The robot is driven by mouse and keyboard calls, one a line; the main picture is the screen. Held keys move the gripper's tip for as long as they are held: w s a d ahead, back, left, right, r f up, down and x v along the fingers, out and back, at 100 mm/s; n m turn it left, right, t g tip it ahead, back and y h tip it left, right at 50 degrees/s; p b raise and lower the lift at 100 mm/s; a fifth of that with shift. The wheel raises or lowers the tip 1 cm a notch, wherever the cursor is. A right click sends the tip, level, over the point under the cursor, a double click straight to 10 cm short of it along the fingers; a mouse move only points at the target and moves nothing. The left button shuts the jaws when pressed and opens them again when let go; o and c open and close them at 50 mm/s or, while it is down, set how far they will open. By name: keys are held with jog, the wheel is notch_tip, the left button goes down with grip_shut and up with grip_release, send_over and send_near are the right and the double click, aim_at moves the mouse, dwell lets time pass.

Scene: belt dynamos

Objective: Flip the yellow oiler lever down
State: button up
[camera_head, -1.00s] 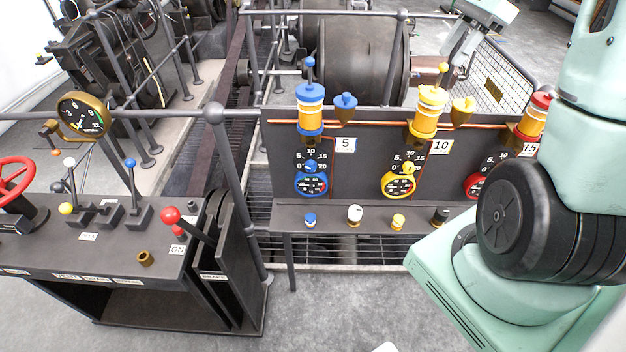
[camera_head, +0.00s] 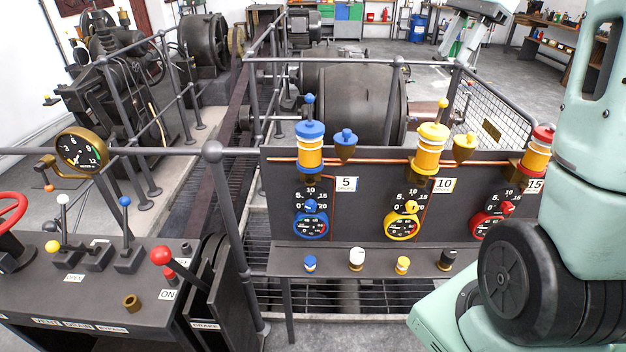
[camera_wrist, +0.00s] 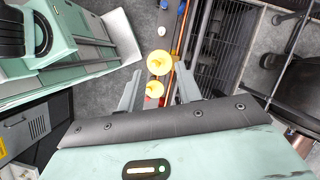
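The yellow oiler (camera_head: 432,149) is a yellow cylinder with a glass band, mounted on the dark panel between the blue and red oilers. Its yellow lever (camera_head: 443,104) is a short stem with a ball, standing upright on the cap. My gripper (camera_head: 461,50) is at the upper right in the head view, above and behind the lever in the picture and apart from it. In the wrist view my gripper (camera_wrist: 157,88) is open and empty. The yellow oiler's top (camera_wrist: 158,63) and a yellow cup (camera_wrist: 155,90) show beyond and between the fingers.
The blue oiler (camera_head: 310,148) stands left, the red oiler (camera_head: 537,150) right. A yellow cup (camera_head: 465,147) sits close beside the yellow oiler. Railings (camera_head: 350,60) and a mesh guard (camera_head: 495,110) stand behind the panel. A lever console (camera_head: 90,290) is at left.

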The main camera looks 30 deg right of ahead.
jog(key=w+a+f+n+g+h+b, duration=0.1)
jog(key=a+f+n+b, duration=0.4)
jog(key=a+f, duration=0.55)
jog(key=a+f+n+g+b, duration=0.1)
jog(key=a+f+n+b, duration=0.2)
jog(key=a+f+n, duration=0.75)
jog(key=s+a+f+n+b, duration=0.1)
jog(key=s+a+b, duration=0.1)
jog(key=a, duration=0.4)
jog(key=s+a+f+n+h+b, duration=0.1)
jog(key=s+a+f, duration=0.1)
jog(key=a, duration=0.4)
jog(key=shift+s+a+f+b, duration=0.3)
jog(key=shift+s+a+b, duration=0.1)
jog(key=shift+s, duration=0.1)
jog(key=shift+d, duration=0.1)
